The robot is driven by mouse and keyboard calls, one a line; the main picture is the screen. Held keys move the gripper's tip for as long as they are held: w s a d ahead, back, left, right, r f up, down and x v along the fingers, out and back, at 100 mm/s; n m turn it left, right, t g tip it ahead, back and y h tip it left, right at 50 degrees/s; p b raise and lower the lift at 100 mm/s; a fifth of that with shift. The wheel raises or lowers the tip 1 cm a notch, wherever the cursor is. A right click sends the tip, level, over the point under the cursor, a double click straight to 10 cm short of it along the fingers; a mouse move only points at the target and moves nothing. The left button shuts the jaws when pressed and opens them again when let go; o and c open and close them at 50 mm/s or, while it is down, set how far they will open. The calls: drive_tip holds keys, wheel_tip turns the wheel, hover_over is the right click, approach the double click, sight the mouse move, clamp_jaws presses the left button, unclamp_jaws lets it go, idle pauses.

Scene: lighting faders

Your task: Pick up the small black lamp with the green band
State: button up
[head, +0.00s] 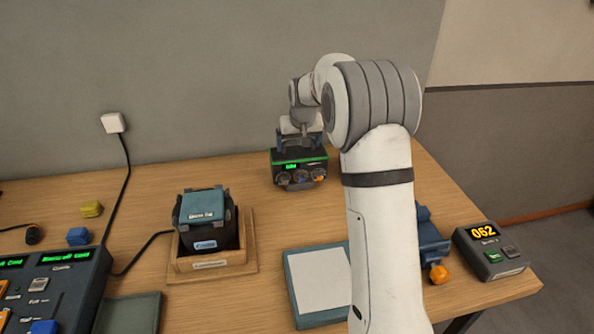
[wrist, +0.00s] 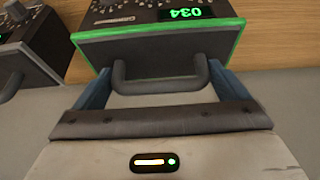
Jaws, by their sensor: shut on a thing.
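The small black lamp with the green band (head: 312,164) is a dark box with a green upper edge, a lit green display and round knobs along its front. It is upright at the back of the table in the head view. In the wrist view, the lamp (wrist: 150,50) shows its green edge, a dark handle and a display. My gripper (wrist: 160,82) has its blue fingers at both ends of that handle and is shut on it. In the head view, my gripper (head: 300,136) is right above the lamp. I cannot tell whether the lamp touches the table.
A second dark box with a handle (wrist: 28,60) stands beside the lamp in the wrist view. A wooden tray (head: 246,262) holds a dark case. A flat panel (head: 318,285), a control desk (head: 55,280) and a display unit (head: 490,250) surround my arm.

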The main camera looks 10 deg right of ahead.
drive_tip(key=shift+c, duration=0.7)
drive_tip(key=shift+w+r, duration=0.15)
drive_tip(key=shift+r, duration=0.05)
drive_tip(key=shift+c, duration=0.4)
wheel_tip(320, 180, up, 10)
drive_tip(key=shift+r, duration=0.1)
